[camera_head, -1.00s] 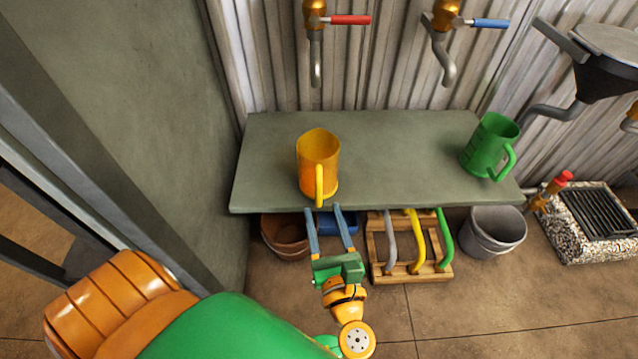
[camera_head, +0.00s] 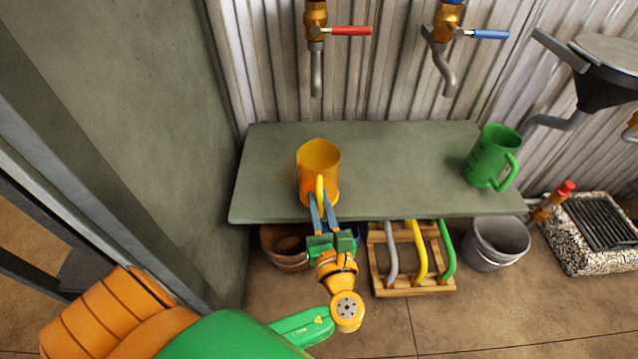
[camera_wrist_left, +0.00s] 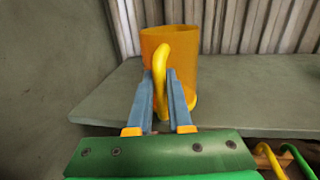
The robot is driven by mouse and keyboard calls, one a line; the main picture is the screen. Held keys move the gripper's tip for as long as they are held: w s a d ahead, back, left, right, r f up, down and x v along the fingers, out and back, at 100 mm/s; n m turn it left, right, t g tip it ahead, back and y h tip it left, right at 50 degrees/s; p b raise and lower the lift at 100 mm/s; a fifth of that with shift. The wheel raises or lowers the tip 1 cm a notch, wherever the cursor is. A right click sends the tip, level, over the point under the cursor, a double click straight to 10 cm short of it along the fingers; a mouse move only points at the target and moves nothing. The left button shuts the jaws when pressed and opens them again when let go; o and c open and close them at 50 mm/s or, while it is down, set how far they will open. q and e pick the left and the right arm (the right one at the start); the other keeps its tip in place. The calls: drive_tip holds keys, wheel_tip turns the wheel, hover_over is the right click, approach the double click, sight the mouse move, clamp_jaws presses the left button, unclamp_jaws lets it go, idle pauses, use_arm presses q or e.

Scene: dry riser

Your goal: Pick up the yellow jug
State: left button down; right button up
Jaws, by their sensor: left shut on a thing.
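The yellow jug (camera_head: 318,160) stands upright on the grey shelf (camera_head: 400,165), near its front edge on the left side. Its handle faces me. My left gripper (camera_head: 322,202) reaches in from the front with its two blue fingers on either side of the handle, shut on it. In the left wrist view the jug (camera_wrist_left: 183,60) stands straight ahead, and the fingers of the left gripper (camera_wrist_left: 162,90) flank the lower part of its handle. The jug rests on the shelf. My right gripper is in neither view.
A green jug (camera_head: 488,155) stands at the shelf's right end. A red-handled tap (camera_head: 316,45) and a blue-handled tap (camera_head: 443,45) hang above. Below are a brown pot (camera_head: 284,250), a wooden rack (camera_head: 412,285) and a grey bucket (camera_head: 498,243). A wall (camera_head: 170,130) closes the left side.

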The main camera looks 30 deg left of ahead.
sight(315, 172)
use_arm(q)
drive_tip(key=shift+r+p, duration=0.3)
drive_tip(key=shift+r, duration=0.05)
wheel_tip(315, 172, up, 3)
drive_tip(key=shift+r+p, duration=0.15)
drive_tip(key=shift+p, duration=1)
drive_tip(key=shift+s+d+r+p, duration=0.25)
drive_tip(key=shift+s+r+p, duration=0.2)
drive_tip(key=shift+r, duration=0.15)
drive_tip(key=shift+s+d+r+p, duration=0.2)
drive_tip(key=shift+s+r+p, duration=0.2)
drive_tip(key=shift+r, duration=0.15)
drive_tip(key=s+d+r+p, duration=0.5)
drive_tip(key=s+r, duration=0.2)
drive_tip(key=s, duration=0.3)
drive_tip(key=shift+s+d, duration=0.25)
drive_tip(key=shift+d, duration=0.15)
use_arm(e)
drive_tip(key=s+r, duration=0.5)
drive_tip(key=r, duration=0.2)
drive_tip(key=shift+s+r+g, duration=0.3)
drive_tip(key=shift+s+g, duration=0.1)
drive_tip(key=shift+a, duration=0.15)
